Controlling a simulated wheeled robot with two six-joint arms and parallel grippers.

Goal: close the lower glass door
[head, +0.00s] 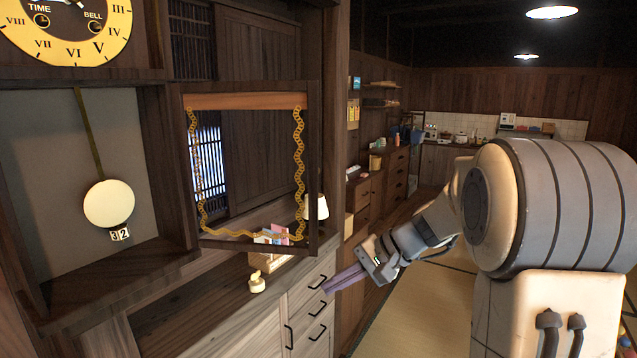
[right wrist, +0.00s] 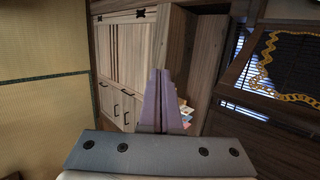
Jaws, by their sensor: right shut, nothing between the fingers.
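The lower glass door (head: 313,165) is a dark wooden frame with a glass pane and a wavy gold pattern. It stands open, swung out to the right of the clock's pendulum case (head: 25,170). Inside the case a round pale pendulum (head: 109,204) shows. My right gripper (head: 328,288) is shut and empty, below and right of the door's lower right corner, apart from it in the picture. In the right wrist view its purple fingers (right wrist: 155,82) are together, and part of the door (right wrist: 238,90) shows at right. My left gripper is not in view.
A yellow clock dial (head: 68,28) is above the case. Below the door, a cabinet (head: 265,325) with dark handles bears a small yellowish item (head: 257,282). A white lamp (head: 317,208) stands behind the door. Tatami floor (head: 410,315) lies open at right.

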